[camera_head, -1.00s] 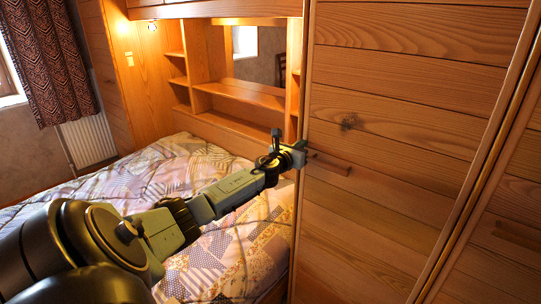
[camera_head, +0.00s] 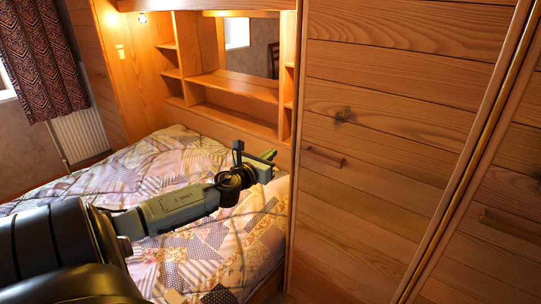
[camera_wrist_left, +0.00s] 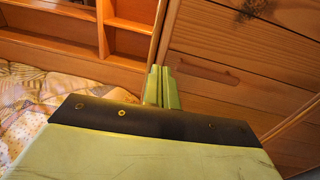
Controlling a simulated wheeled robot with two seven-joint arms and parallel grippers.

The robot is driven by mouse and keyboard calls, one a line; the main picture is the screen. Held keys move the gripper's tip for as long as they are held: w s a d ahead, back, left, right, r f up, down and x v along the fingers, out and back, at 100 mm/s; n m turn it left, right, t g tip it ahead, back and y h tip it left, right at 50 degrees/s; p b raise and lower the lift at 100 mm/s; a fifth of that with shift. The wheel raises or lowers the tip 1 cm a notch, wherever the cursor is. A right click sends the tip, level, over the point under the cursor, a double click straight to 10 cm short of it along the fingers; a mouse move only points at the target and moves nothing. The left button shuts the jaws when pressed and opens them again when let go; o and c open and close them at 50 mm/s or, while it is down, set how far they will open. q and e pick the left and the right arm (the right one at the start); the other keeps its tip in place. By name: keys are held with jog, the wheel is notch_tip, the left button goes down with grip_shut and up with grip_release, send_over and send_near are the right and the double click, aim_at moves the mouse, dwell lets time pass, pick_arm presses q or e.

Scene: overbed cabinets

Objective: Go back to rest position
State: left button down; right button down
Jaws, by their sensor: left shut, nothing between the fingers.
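My left gripper (camera_head: 268,160) is in front of the bed, just left of the tall wooden cabinet door (camera_head: 390,130). Its fingers also show in the left wrist view (camera_wrist_left: 161,87), pressed together with nothing between them. The cabinet door's wooden handle (camera_head: 324,157) is to the right of the fingertips, apart from them. The handle also shows in the left wrist view (camera_wrist_left: 208,70). The door looks closed. My right gripper is in neither view.
A bed (camera_head: 165,155) with a patchwork cover lies below and behind my left arm. Open wooden shelves (camera_head: 235,87) stand behind the bed. A second door handle (camera_head: 510,226) is at the far right. A patterned curtain (camera_head: 42,60) and a radiator (camera_head: 80,135) are at the left.

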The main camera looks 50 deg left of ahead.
pick_arm(q)
jog(key=shift+s, duration=0.2)
jog(key=shift+f, duration=0.1)
jog(key=s+f+n+g, duration=0.3)
jog(key=s+f+n, duration=0.15)
jog(key=f, duration=0.65)
jog(key=s+f+n+g, duration=0.25)
jog(key=f+n, duration=0.25)
jog(key=f, duration=0.6)
jog(key=s+d+f+n+g, duration=0.25)
jog(key=s+f, duration=0.25)
jog(key=f, duration=0.3)
jog(key=s+d+f+n+g, duration=0.1)
jog(key=s+d+f+n, duration=0.3)
jog(key=f, duration=0.4)
jog(key=s+d+f+n+g+h, duration=0.1)
jog(key=s+d+f+n+g, duration=0.1)
jog(key=s+d+f+n, duration=0.2)
jog(key=s+d+f+n+g+h, duration=0.2)
jog(key=s+d+f+n, duration=0.3)
jog(key=s+d+f, duration=0.3)
jog(key=s+d+f+n+g+h+b, duration=0.1)
jog(key=s+d+f+n, duration=0.4)
jog(key=s+d, duration=0.7)
jog(key=s+f+g+h, duration=0.1)
jog(key=s+g, duration=0.1)
jog(key=s, duration=0.5)
jog(key=shift+d+f, duration=0.2)
jog(key=shift+f, duration=0.05)
